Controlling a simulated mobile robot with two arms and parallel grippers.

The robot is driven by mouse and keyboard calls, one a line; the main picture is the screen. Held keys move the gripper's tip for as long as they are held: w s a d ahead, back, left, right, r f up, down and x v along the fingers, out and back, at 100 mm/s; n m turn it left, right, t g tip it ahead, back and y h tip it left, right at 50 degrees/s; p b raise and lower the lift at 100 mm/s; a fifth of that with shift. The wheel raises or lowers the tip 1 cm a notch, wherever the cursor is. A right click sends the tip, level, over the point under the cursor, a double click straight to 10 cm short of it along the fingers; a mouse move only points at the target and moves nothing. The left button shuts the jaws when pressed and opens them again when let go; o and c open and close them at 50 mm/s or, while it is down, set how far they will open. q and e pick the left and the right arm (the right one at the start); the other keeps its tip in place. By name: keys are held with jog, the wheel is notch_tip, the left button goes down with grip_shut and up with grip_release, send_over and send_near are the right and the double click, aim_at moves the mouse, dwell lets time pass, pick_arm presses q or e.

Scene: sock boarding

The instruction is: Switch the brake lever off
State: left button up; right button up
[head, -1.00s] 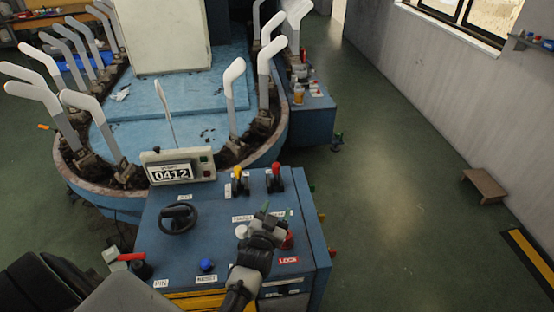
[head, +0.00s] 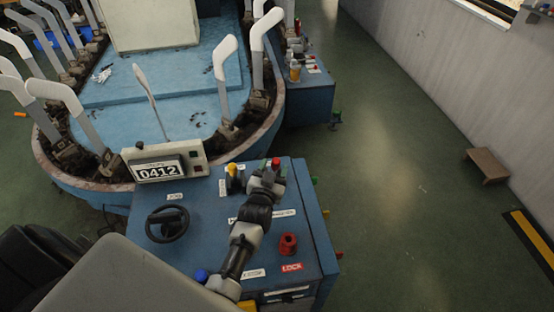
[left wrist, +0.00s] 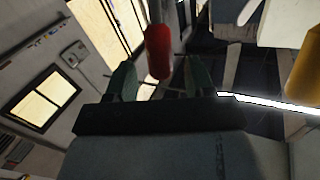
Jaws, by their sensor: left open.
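On the blue console, a lever with a red knob (head: 276,163) and one with a yellow knob (head: 232,169) stand side by side near the far edge. I cannot read which is labelled as the brake. My left gripper (head: 269,175) is open, close to the red-knobbed lever, and hides its lower part. In the left wrist view the red knob (left wrist: 158,52) appears between the two dark fingers of my left gripper (left wrist: 158,80); contact cannot be told. The yellow knob (left wrist: 304,65) is at the right edge there. My right gripper is not in view.
The blue console (head: 210,215) also holds a black handwheel (head: 167,224), a red knob (head: 288,244) by a LOCK label, and a blue button (head: 201,275). The round machine with upright sock forms lies beyond.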

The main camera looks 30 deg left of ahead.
aim_at(277, 158)
pick_arm(q)
jog(key=w+b, duration=0.1)
jog(key=w, duration=0.2)
jog(key=shift+w+a+f+b, duration=0.2)
jog(key=shift+w+a+b, duration=0.2)
jog(key=shift+w+a, duration=0.1)
jog(key=shift+w, duration=0.25)
jog(key=shift+r, duration=0.15)
grip_shut()
